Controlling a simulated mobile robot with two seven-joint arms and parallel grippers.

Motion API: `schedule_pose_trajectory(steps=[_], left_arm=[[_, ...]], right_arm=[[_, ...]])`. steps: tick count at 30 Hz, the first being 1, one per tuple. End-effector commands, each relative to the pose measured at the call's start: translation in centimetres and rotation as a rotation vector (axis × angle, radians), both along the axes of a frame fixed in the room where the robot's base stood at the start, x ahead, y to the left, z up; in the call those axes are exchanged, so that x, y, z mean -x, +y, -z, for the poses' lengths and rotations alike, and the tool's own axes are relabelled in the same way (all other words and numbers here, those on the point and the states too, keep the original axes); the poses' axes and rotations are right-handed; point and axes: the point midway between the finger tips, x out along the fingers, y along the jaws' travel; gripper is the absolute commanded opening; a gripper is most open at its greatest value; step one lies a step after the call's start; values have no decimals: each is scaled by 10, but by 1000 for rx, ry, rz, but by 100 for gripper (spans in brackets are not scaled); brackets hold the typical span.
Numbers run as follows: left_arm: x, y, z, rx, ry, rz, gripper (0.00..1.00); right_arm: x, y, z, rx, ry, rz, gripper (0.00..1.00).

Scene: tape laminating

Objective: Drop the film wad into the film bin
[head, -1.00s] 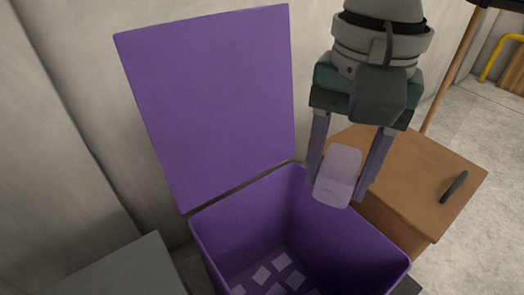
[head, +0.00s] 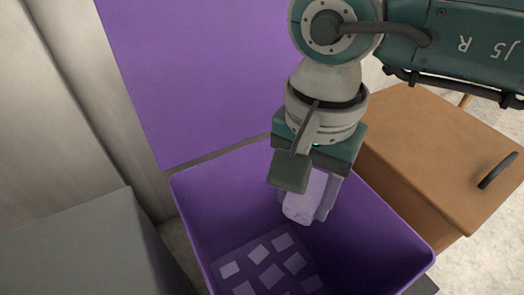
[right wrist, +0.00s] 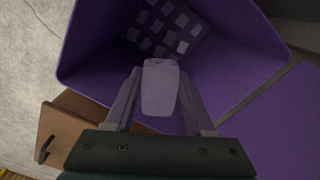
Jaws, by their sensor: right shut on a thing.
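The film bin (head: 200,212) is a purple open-topped bin with its purple lid (head: 200,80) raised behind it. Pale square patches show on its floor. My right gripper (head: 308,208) points down over the bin opening, shut on the film wad (head: 305,198), a pale lilac translucent block. In the right wrist view the wad (right wrist: 160,88) sits between the two fingers, with the bin's inside (right wrist: 95,55) beyond it. The near finger and part of the wad are hidden by my wrist parts in the head view. My left gripper is not in view.
A brown wooden cabinet (head: 430,140) with a dark handle stands right of the bin. A grey box-like surface (head: 80,245) is at the lower left. A pale wall (head: 60,120) rises behind on the left.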

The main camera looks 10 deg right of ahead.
Motion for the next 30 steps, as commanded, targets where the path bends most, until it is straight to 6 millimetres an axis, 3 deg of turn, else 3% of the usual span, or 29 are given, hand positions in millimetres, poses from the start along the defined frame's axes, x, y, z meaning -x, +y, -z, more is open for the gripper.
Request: schedule_pose_trajectory(steps=[9, 10, 19, 26, 30], left_arm=[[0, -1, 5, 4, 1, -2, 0], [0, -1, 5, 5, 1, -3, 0], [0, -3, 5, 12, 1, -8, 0], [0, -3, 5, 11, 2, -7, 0], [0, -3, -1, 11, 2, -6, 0]], right_arm=[[0, 0, 7, -1, -1, 0, 3], [0, 0, 7, -1, -1, 0, 55], [0, 0, 6, -1, -1, 0, 89], [0, 0, 6, -1, -1, 0, 89], [-1, 0, -6, -1, -3, -1, 89]])
